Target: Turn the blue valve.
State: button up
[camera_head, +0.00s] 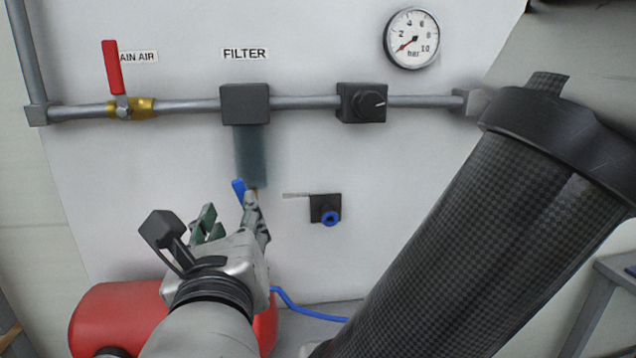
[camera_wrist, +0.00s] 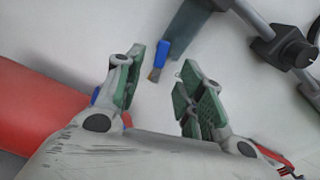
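The blue valve handle (camera_head: 239,188) hangs just below the translucent bowl of the filter. In the wrist view the blue valve (camera_wrist: 162,54) shows with a small brass end beneath it. My gripper (camera_head: 229,209) is in front of and just below the filter, and its right finger overlaps the brass part of the valve in the head view. In the wrist view my gripper (camera_wrist: 164,64) is open, with green-padded fingers on either side of the valve and a visible gap to each. Nothing is held. Contact with the valve cannot be seen.
A red-handled valve (camera_head: 112,68) and a black regulator (camera_head: 361,103) sit on the grey pipe (camera_head: 188,106) with the filter (camera_head: 245,104). A gauge (camera_head: 411,38) hangs above. A black outlet with blue ring (camera_head: 326,209) is to the right. A red tank (camera_head: 112,310) lies below.

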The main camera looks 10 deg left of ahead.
aim_at(241, 191)
jog(key=shift+n, duration=0.3)
jog(key=x, duration=0.7)
jog(key=shift+w+r, duration=0.2)
jog(key=shift+w, duration=0.2)
grip_shut()
